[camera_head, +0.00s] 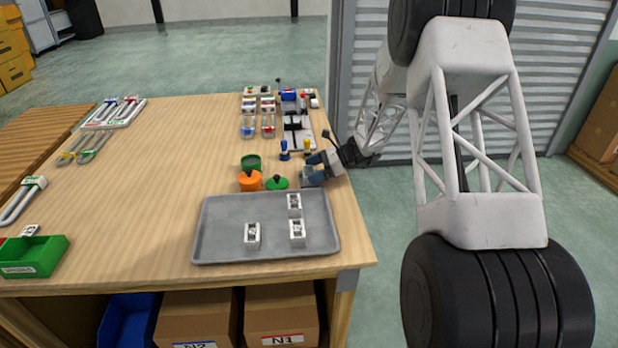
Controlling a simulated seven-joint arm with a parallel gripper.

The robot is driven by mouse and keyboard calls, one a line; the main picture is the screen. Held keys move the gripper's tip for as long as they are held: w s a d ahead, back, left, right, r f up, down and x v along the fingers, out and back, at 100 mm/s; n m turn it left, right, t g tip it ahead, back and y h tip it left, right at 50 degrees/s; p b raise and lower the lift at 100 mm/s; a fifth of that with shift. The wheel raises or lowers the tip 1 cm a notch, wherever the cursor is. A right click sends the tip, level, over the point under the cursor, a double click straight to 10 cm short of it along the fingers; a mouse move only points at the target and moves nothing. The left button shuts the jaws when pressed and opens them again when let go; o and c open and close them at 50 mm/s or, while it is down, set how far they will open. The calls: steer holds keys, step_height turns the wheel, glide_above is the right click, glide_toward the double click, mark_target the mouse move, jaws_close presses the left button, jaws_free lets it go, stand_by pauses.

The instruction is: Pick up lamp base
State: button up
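My gripper (312,170) is low over the right edge of the wooden table, just right of a green lid-like piece (277,183). Its blue-grey fingers are small in view, and I cannot tell whether they are open or hold something. An orange knobbed piece (250,182) and a dark green round cup (251,162) stand further left. No part is clearly recognizable as the lamp base. Three small white blocks with dark tops stand on a grey tray (220,225): one at the left (252,235), one at the right (297,232), one behind it (294,205).
Blue (284,150) and yellow (307,146) pegs stand just behind my gripper, by a device (297,125). U-shaped tubes (85,147) and a green bin (35,257) are on the left. The table's middle (175,160) is clear.

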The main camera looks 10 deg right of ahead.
steer(key=c, duration=0.7)
steer(key=shift+r, duration=0.75)
step_height(320, 180, up, 2)
steer(key=shift+r, duration=0.1)
steer(key=s, duration=0.5)
steer(key=s+r, duration=0.1)
steer(key=s, duration=0.4)
steer(key=s+d, duration=0.1)
steer(key=s, duration=0.5)
steer(key=shift+d+r, duration=0.1)
steer(key=shift+r, duration=0.05)
